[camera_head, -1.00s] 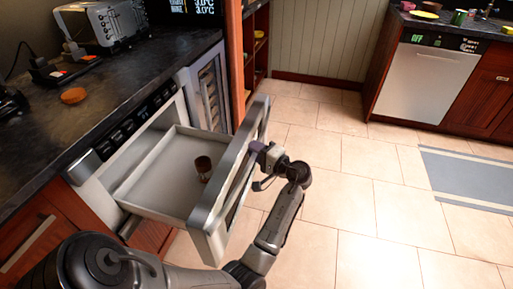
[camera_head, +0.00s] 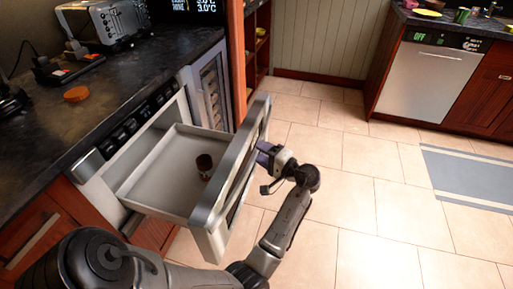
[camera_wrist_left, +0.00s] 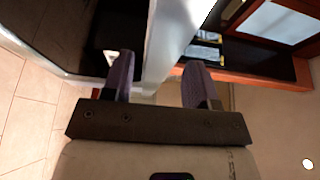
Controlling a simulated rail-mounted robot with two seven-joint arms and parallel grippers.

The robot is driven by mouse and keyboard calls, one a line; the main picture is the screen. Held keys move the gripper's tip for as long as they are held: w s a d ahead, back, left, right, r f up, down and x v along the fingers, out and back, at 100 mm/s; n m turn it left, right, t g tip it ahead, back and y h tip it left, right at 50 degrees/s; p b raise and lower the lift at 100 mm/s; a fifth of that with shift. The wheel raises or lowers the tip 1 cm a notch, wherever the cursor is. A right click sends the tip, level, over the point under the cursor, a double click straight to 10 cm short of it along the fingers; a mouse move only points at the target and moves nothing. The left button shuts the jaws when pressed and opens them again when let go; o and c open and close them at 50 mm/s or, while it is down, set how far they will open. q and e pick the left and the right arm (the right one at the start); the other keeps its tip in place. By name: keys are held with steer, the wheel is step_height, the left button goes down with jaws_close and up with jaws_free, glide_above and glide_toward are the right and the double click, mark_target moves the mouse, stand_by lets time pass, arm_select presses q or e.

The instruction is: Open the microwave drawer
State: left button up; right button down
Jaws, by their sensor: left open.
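The microwave drawer is pulled well out from under the counter. Its silver front panel (camera_head: 232,178) stands clear of the cabinet, and its pale inside floor (camera_head: 167,172) shows. A small dark brown jar-like object (camera_head: 204,163) stands in it. My left gripper (camera_head: 262,154) is on the outer side of the front panel, close to its face. In the left wrist view my two purple fingers (camera_wrist_left: 160,80) are spread apart, with a pale edge (camera_wrist_left: 172,40) showing between and beyond them. I cannot tell whether they touch it. My right gripper is out of view.
A dark counter (camera_head: 105,93) with a toaster (camera_head: 103,22) and a round brown item (camera_head: 76,94) lies above the drawer. A dishwasher (camera_head: 432,80) stands across the room.

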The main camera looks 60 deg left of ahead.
arm_select(q)
steer(key=p+v, duration=0.2)
steer(key=v, duration=0.9)
stand_by(0.3)
